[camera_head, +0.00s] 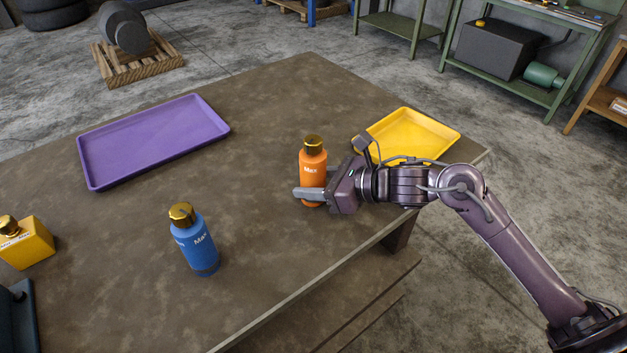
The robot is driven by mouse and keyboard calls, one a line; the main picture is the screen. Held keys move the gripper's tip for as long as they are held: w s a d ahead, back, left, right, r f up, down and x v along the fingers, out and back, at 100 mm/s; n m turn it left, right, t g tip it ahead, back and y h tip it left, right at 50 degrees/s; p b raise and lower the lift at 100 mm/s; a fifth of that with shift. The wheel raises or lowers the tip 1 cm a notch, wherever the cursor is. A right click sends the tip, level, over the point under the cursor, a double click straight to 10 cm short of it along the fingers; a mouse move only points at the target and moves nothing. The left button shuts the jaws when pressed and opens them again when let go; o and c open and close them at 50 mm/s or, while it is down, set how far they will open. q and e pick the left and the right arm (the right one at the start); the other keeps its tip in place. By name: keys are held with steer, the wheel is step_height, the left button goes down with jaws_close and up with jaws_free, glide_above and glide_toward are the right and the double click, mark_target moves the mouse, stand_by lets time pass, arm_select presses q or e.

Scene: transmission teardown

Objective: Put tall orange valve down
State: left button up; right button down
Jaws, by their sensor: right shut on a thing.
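The tall orange valve (313,163) is an orange bottle-like piece with a gold cap, upright at the right part of the table. My right gripper (312,194) comes in from the right and is shut around its lower body. The valve's base is at or very near the table top; I cannot tell whether it touches. Part of its lower side is hidden by the gripper fingers. My left gripper is not in view.
The brown table (255,165) holds an empty purple tray (150,140), an empty yellow tray (412,135) behind my right gripper, a blue bottle-like valve (196,245) and a yellow block-shaped valve (25,245). A dark object (16,318) is cut off at lower left. The table's middle is clear.

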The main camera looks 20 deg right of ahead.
stand_by(0.3)
steer(key=shift+f+b, duration=0.1)
steer(key=shift+b, duration=0.2)
steer(key=c, duration=0.7)
jaws_free()
steer(key=shift+c, duration=0.2)
steer(key=shift+f, duration=0.1)
steer(key=shift+r+p, duration=0.25)
steer(key=shift+p, duration=0.15)
steer(key=b+v, duration=0.3)
steer(key=v, duration=0.7)
steer(key=shift+s+d+f, duration=0.1)
steer(key=shift+s, duration=0.1)
steer(key=shift+v, duration=0.8)
